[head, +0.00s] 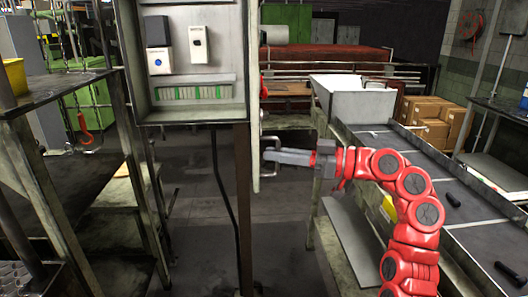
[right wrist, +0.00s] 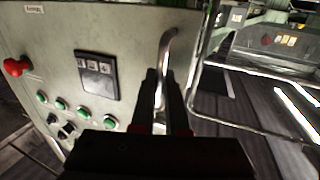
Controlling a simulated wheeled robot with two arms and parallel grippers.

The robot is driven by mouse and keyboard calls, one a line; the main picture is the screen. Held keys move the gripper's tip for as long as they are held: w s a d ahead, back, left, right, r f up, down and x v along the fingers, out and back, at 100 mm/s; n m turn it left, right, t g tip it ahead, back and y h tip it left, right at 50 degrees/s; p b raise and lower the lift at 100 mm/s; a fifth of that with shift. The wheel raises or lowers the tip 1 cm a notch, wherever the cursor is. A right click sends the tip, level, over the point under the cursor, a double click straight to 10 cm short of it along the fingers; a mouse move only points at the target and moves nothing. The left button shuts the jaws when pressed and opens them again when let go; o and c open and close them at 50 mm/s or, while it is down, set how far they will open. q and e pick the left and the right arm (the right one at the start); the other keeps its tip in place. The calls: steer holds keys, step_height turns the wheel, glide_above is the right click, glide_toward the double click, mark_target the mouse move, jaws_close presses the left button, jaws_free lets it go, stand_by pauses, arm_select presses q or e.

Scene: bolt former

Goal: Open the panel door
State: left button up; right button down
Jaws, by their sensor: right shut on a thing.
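The panel cabinet (head: 195,102) stands in the upper middle of the head view, its inside showing switches and a terminal row. Its door (head: 254,100) stands open, seen nearly edge-on at the cabinet's right side. In the right wrist view the door's outer face (right wrist: 45,65) carries a red knob, a small display and several green buttons. The door handle (right wrist: 168,50) is a bent metal bar near the door's edge. My right gripper (head: 268,154) is beside the door, its fingers (right wrist: 162,95) shut around the handle. My left gripper is out of view.
A conveyor (head: 455,190) with dark bolt-like pieces runs along the right, near my right arm. Cardboard boxes (head: 432,118) sit behind it. A metal post (head: 244,200) supports the cabinet. A shelf (head: 60,88) stands at left. Floor below the door looks clear.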

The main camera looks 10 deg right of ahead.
steer(key=shift+d, duration=0.2)
steer(key=c, duration=0.9)
jaws_free()
steer(key=b+v, duration=0.2)
steer(key=v, duration=1.5)
steer(key=shift+s+d, duration=0.1)
steer(key=shift+d, duration=0.05)
steer(key=shift+f, duration=0.1)
